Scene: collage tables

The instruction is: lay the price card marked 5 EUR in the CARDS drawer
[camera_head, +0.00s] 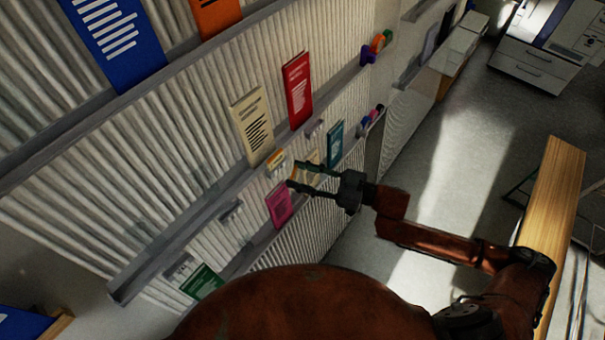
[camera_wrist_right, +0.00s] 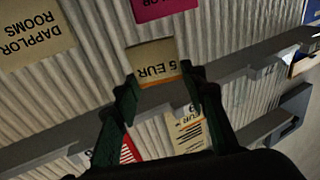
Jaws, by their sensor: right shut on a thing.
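The price card (camera_wrist_right: 153,58) is a small beige card with "EUR" printed on it, upside down in the right wrist view. Its digit looks like a 5. My right gripper (camera_head: 292,176) is shut on it, in front of the ribbed wall's ledges. The two fingertips (camera_wrist_right: 158,84) grip the card's lower edge in the wrist view. My left gripper is not in view. A white drawer unit (camera_head: 528,68) stands at the far upper right of the head view. I cannot read any CARDS label on it.
The ribbed wall carries ledges with a red booklet (camera_head: 297,90), a cream booklet (camera_head: 252,124), a magenta one (camera_head: 279,205) and a teal one (camera_head: 335,143). A wooden board edge (camera_head: 556,190) rises at right. Grey floor (camera_head: 445,150) between is open.

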